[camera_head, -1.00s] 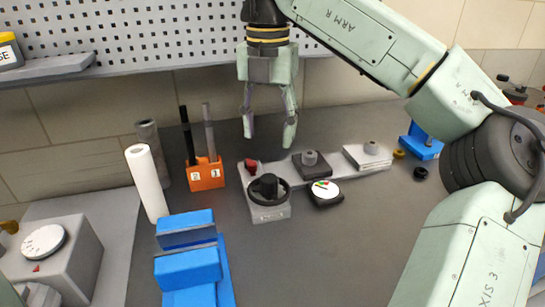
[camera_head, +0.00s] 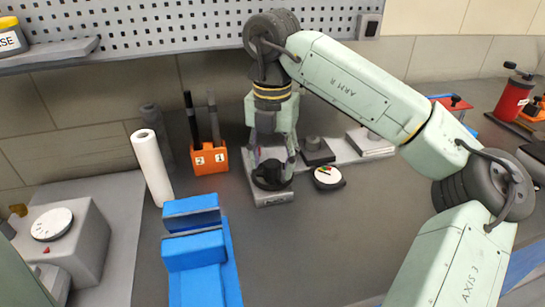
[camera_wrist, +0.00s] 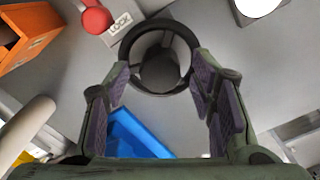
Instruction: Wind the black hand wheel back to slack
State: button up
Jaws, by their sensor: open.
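The black hand wheel (camera_head: 268,187) sits on a light grey block (camera_head: 273,199) on the bench, with a raised hub. My gripper (camera_head: 272,163) is pointed down right over the wheel, its open fingers on either side. In the wrist view the wheel's ring and hub (camera_wrist: 159,69) lie between and beyond the open fingers (camera_wrist: 161,75). Whether the fingers touch the wheel I cannot tell. A red knob (camera_wrist: 96,18) stands beside the wheel by a label reading LOCK (camera_wrist: 120,23). My gripper hides part of the wheel in the head view.
A round white-faced gauge (camera_head: 327,175) stands just right of the wheel. An orange holder (camera_head: 210,160) with two dark rods is behind left, near a white roll (camera_head: 152,168). A blue vise-like block (camera_head: 195,250) is at front left.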

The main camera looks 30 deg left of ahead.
jog(key=shift+c, duration=0.5)
jog(key=c, duration=1.1)
